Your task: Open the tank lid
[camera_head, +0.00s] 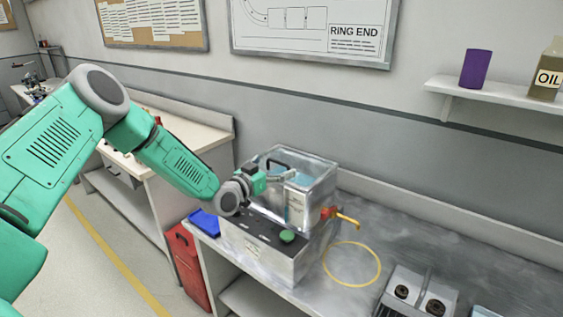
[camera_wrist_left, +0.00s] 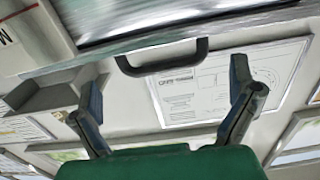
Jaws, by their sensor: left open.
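The clear, metal-edged tank (camera_head: 318,190) stands on the grey box on the metal bench, with bluish contents showing inside. Its lid (camera_head: 310,163) looks closed over the top. In the left wrist view, the black U-shaped handle (camera_wrist_left: 160,68) is beyond and between the spread fingers of the left gripper (camera_wrist_left: 166,84), apart from both. The left gripper is open and empty. My right gripper is out of view.
An orange tap (camera_head: 345,217) sticks out at the tank's right. A green knob (camera_head: 287,236) is on the box top. A yellow ring (camera_head: 351,263) lies on the bench beside a metal unit (camera_head: 418,292). A shelf (camera_head: 500,92) holds a purple cup (camera_head: 476,69) and oil can (camera_head: 546,76).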

